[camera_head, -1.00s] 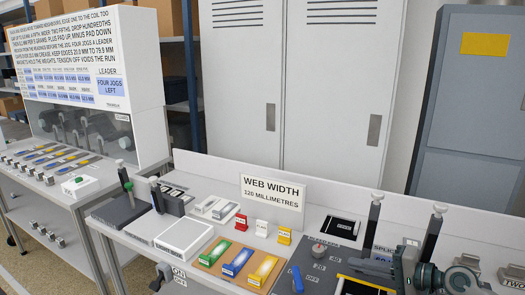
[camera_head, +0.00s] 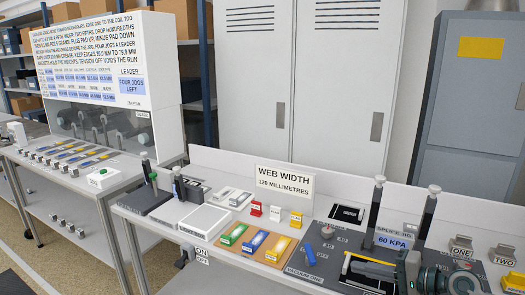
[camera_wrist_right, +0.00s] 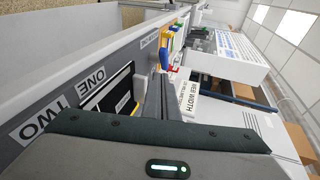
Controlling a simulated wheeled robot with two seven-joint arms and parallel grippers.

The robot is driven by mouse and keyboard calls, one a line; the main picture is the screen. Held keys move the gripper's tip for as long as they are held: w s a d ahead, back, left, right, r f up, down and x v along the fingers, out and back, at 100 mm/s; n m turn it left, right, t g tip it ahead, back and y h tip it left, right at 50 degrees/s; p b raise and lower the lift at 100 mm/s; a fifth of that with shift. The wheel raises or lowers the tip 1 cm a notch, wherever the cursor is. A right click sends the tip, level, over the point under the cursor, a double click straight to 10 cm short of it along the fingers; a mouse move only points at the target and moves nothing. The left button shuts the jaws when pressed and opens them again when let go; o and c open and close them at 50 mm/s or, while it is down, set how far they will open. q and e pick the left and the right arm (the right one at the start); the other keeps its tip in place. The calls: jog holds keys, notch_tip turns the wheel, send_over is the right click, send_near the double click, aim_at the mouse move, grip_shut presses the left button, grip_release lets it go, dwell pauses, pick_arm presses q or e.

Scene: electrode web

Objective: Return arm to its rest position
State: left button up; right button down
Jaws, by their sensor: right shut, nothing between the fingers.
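My right gripper (camera_head: 352,262) comes in from the lower right of the head view, over the splice station at the bench's right side. Its fingers are shut with nothing between them. I cannot tell the exact gap between fingers and plate. My left gripper is not in view.
Two dark upright posts (camera_head: 369,215) stand behind the gripper, near a 60 KPA label (camera_head: 395,236). Coloured blocks (camera_head: 254,242) and a WEB WIDTH sign (camera_head: 284,182) are to the left.

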jog(key=s+a+f+n+g+h, duration=0.2)
jog(key=s+a+f+n, duration=0.3)
jog(key=s+f, duration=0.5)
jog(key=s+a+f+n+g+h, duration=0.1)
jog(key=s+a+f+n+g, duration=0.15)
jog(key=s+a+f, duration=0.55)
jog(key=s+d+f+n+g+h, duration=0.1)
jog(key=s+d+f+h, duration=0.25)
jog(key=s, duration=0.85)
jog(key=s+d+f+n+h, duration=0.25)
jog(key=s+d+h, duration=0.25)
jog(key=s, duration=0.7)
jog(key=w+a+f+t+y, duration=0.1)
jog(key=w+a+f, duration=0.15)
jog(key=f, duration=0.75)
jog(key=w+a+f, duration=0.1)
jog(key=w+f, duration=0.3)
jog(key=f, duration=0.6)
jog(key=s+f+t, duration=0.1)
jog(key=s+f, duration=0.1)
jog(key=f, duration=0.6)
jog(key=s+a+f+t+y, duration=0.1)
jog(key=s+f, duration=0.1)
jog(key=f, duration=0.6)
jog(key=shift+s+a+f, duration=0.15)
jog(key=shift+s+a, duration=0.15)
jog(key=shift+s, duration=0.1)
